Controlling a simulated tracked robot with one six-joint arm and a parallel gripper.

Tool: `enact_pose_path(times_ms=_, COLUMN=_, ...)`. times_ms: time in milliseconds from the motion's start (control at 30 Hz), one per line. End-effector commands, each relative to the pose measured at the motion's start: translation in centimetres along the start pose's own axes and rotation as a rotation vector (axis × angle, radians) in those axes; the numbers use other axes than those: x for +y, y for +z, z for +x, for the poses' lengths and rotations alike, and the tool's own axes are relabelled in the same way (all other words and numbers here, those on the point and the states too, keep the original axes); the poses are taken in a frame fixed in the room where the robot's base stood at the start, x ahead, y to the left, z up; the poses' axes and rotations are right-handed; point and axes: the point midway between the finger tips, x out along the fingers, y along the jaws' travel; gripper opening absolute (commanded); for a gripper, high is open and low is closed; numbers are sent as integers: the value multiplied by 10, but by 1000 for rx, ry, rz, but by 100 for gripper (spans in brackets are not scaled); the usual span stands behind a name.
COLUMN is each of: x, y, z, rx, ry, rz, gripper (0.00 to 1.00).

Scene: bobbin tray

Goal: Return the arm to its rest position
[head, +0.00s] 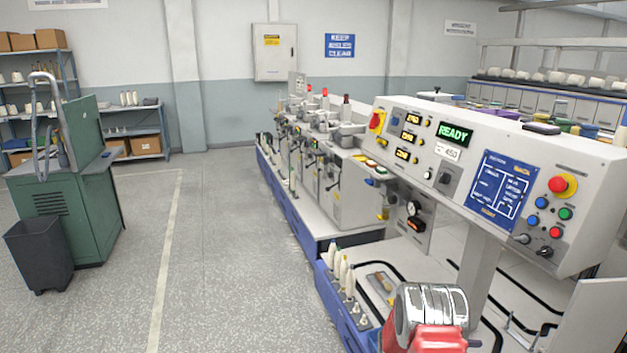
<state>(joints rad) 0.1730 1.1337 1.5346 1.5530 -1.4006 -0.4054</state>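A red and chrome part, which looks like a link of my arm, rises at the bottom edge of the head view, right of centre. It is in front of the machine's near end. The fingers of my gripper do not show, so I cannot see whether it is open or holds anything. A short row of white bobbins (343,274) stands upright on pegs along the left side of the machine's near end. A few of the nearer pegs look bare.
A control panel (448,162) reading READY stands over the machine at right. The winding machine (345,199) runs back along the aisle. A green cabinet (75,200) and dark bin (39,253) stand at left. The grey floor (225,260) between is clear.

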Motion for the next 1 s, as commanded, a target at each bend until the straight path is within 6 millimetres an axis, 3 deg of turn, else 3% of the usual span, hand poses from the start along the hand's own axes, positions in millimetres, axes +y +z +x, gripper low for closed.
enact_pose_path(times_ms=200, x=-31, y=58, z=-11, rx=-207, ry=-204, rz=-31, gripper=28)
enact_pose_path(times_ms=433, x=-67, y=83, z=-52, rx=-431, ry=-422, rz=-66, gripper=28)
enact_pose_path(times_ms=700, x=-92, y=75, z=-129, rx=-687, ry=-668, rz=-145, gripper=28)
enact_pose_path(times_ms=1000, x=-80, y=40, z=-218, rx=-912, ry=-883, rz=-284, gripper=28)
